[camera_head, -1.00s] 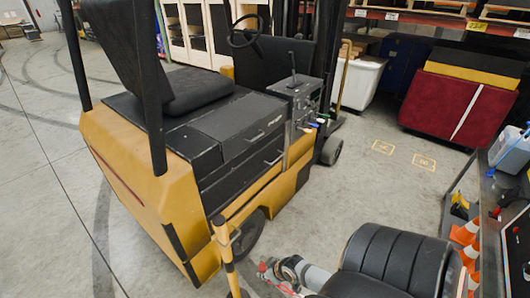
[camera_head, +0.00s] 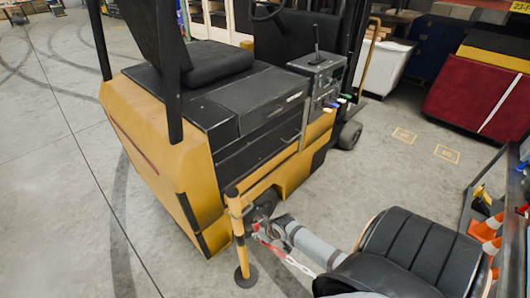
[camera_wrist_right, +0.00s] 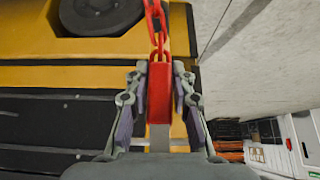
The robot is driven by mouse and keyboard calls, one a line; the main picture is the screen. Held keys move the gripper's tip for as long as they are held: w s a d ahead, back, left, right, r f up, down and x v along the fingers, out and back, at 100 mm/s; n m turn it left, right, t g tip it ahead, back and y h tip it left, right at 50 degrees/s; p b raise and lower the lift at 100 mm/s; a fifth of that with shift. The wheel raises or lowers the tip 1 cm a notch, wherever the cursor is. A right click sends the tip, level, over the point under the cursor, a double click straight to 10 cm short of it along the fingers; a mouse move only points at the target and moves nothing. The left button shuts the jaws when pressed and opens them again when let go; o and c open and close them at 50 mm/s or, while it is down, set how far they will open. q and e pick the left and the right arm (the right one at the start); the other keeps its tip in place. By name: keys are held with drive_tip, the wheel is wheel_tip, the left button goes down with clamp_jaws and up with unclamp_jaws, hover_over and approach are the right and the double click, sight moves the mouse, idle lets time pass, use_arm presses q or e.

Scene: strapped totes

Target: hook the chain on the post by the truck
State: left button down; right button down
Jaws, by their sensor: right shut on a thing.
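In the right wrist view, my right gripper (camera_wrist_right: 159,80) is shut on the red end piece of the chain (camera_wrist_right: 155,20). My left gripper is not in view.
The truck's side and rear wheel are close behind the post and gripper. A shelf or cart with orange cones (camera_head: 488,228) stands at the right. A white bin (camera_head: 386,66) and a red padded panel (camera_head: 478,92) are at the back. Floor left of the truck is clear.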

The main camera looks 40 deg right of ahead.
drive_tip(key=w+f+b, duration=0.2)
drive_tip(key=w+b, duration=0.5)
drive_tip(key=shift+w+a+f, duration=0.3)
idle(0.3)
drive_tip(key=c, duration=1.1)
unclamp_jaws()
